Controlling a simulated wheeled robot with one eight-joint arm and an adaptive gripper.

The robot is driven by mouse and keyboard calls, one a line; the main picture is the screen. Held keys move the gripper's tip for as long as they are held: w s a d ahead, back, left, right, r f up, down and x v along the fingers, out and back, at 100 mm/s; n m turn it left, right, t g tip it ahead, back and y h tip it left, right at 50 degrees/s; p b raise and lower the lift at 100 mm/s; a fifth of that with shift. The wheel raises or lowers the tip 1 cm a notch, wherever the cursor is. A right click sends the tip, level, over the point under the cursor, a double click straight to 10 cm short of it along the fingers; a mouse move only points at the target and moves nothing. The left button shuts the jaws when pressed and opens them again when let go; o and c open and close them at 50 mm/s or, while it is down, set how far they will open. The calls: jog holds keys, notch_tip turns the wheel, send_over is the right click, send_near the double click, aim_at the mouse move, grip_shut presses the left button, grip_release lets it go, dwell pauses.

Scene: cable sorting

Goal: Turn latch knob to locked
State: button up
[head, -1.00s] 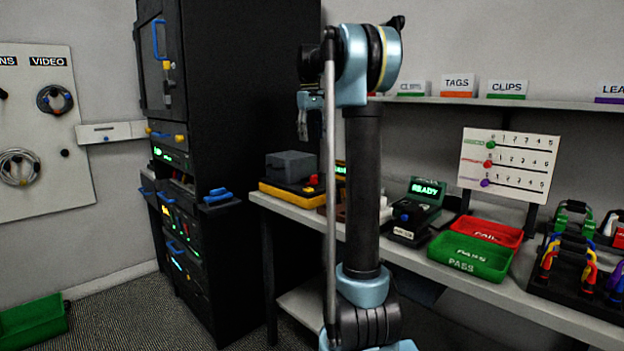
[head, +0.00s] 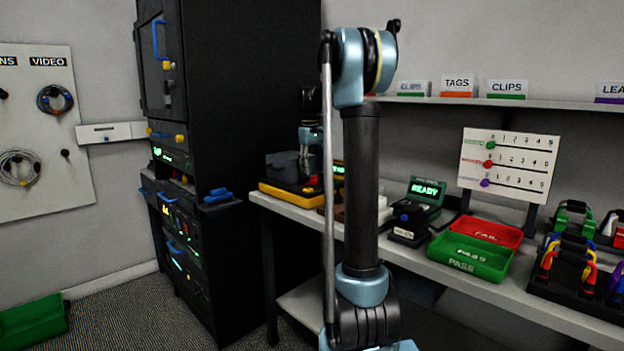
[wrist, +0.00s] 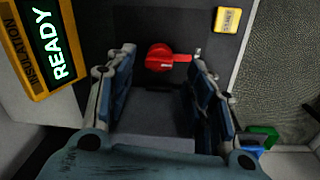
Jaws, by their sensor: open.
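The red latch knob (wrist: 167,57) sits on a dark panel in the wrist view, with its lever end pointing right in the picture. It shows small in the head view (head: 313,180), on the yellow-edged unit (head: 285,192) at the bench's left end. My gripper (wrist: 161,58) is open, with one finger on each side of the knob in the wrist view and nothing held. In the head view my gripper (head: 308,150) hangs above that unit, partly behind my arm. I cannot tell whether the fingers touch the knob.
A yellow INSULATION box with a READY display (wrist: 48,45) is at the left of the wrist view. A small yellow label (wrist: 228,20) is at upper right. The black cabinet (head: 235,100) stands left of the bench. Red and green trays (head: 470,255) lie further right.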

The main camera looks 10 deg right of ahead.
aim_at(314, 179)
jog(key=shift+w+d+f, duration=0.1)
jog(key=shift+f, duration=2)
